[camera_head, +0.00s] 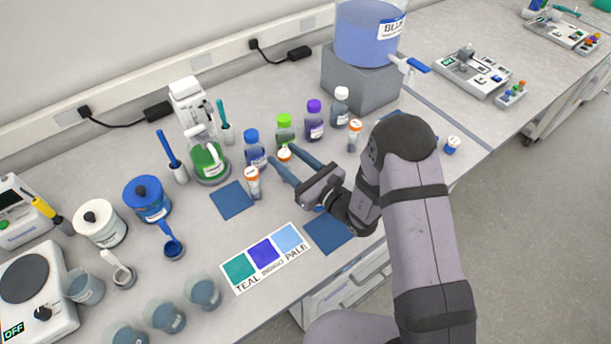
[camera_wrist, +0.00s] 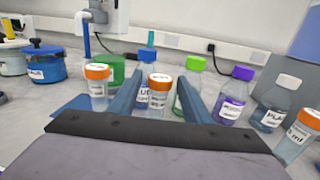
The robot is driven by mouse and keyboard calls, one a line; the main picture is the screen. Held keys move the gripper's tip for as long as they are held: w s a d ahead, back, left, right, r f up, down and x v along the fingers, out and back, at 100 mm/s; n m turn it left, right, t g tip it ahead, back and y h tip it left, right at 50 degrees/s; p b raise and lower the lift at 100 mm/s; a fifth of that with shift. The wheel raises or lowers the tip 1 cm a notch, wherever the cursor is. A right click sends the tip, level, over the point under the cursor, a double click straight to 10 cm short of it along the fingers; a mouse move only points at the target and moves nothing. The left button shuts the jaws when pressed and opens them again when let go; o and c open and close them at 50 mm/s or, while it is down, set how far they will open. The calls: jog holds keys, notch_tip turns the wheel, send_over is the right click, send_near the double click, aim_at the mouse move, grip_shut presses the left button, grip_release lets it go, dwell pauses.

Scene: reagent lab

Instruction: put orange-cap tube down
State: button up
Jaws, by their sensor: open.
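Three orange-cap tubes are in view. One orange-cap tube (camera_head: 285,154) is upright between the fingers of my gripper (camera_head: 289,161); its lower part is hidden in the head view. In the wrist view this tube (camera_wrist: 159,92) shows between the two blue fingers, with gaps at its sides. My gripper is open and low over the bench. A second orange-cap tube (camera_head: 252,184) stands just left of the fingers, and in the wrist view it is outside the left finger (camera_wrist: 97,88). A third orange-cap tube (camera_head: 354,136) stands to the right, near the arm.
Blue-cap (camera_head: 256,150), green-cap (camera_head: 285,130), purple-cap (camera_head: 314,122) and white-cap (camera_head: 340,108) bottles stand close behind the fingers. A blue mat (camera_head: 232,200) lies left, another (camera_head: 328,234) in front. A colour card (camera_head: 265,257) lies nearer the front edge.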

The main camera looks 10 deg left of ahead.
jog(key=b+v, duration=0.2)
jog(key=v, duration=0.3)
jog(key=shift+s+d+f, duration=0.1)
jog(key=shift+d+f, duration=0.05)
jog(key=shift+d, duration=0.15)
jog(key=shift+b+v, duration=0.3)
jog(key=shift+v, duration=0.55)
jog(key=shift+s+a, duration=0.1)
jog(key=shift+a, duration=0.05)
